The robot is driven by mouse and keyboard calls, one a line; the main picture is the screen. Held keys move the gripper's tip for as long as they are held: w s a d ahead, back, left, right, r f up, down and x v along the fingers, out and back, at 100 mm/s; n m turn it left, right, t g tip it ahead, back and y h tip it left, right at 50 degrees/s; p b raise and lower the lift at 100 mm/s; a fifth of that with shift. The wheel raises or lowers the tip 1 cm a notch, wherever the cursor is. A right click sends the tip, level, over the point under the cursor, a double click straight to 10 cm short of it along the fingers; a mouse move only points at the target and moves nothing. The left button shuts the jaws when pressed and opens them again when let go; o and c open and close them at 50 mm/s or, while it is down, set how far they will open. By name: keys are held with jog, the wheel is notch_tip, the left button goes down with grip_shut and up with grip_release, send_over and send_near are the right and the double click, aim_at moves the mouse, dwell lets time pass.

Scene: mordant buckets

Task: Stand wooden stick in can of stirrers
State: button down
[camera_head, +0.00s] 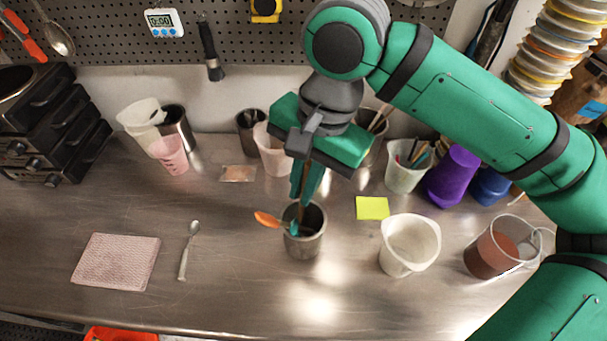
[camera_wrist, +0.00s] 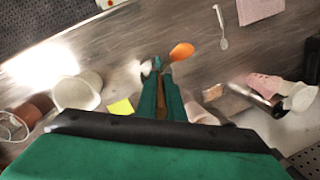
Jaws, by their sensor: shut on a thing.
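The can of stirrers is a grey metal can (camera_head: 305,243) standing upright on the steel bench in the head view. An orange-ended stirrer (camera_head: 266,219) and a teal one (camera_head: 292,229) lean out over its left rim. My gripper (camera_head: 307,186) points down just above the can, its green fingers shut on the brown wooden stick (camera_head: 301,205). The stick is near upright, its lower end at the can's mouth; I cannot tell how deep it reaches. In the wrist view the stick (camera_wrist: 161,106) shows between my fingertips, beside the orange stirrer end (camera_wrist: 181,51); the can is mostly hidden there.
A white tub (camera_head: 409,246) and a jug of reddish liquid (camera_head: 495,250) stand to the right. A yellow note (camera_head: 372,208) lies behind. A spoon (camera_head: 188,250) and pink cloth (camera_head: 116,261) lie left. Cups and pots line the back wall. Bench front is clear.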

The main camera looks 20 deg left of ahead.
aim_at(300, 209)
jog(key=shift+w+a+f, duration=0.1)
jog(key=shift+a+f, duration=0.05)
jog(key=shift+f, duration=1.2)
jog(key=shift+w+a+f, duration=0.1)
jog(key=shift+w+f, duration=0.05)
jog(key=shift+f, duration=1.15)
jog(key=shift+w+a+f, duration=0.1)
jog(key=shift+a+f, duration=0.05)
jog(key=shift+f, duration=1.2)
jog(key=c, duration=1.8)
grip_release()
notch_tip(300, 209, up, 11)
jog(key=d, duration=0.1)
jog(key=shift+w+d, duration=0.3)
jog(key=shift+w, duration=0.15)
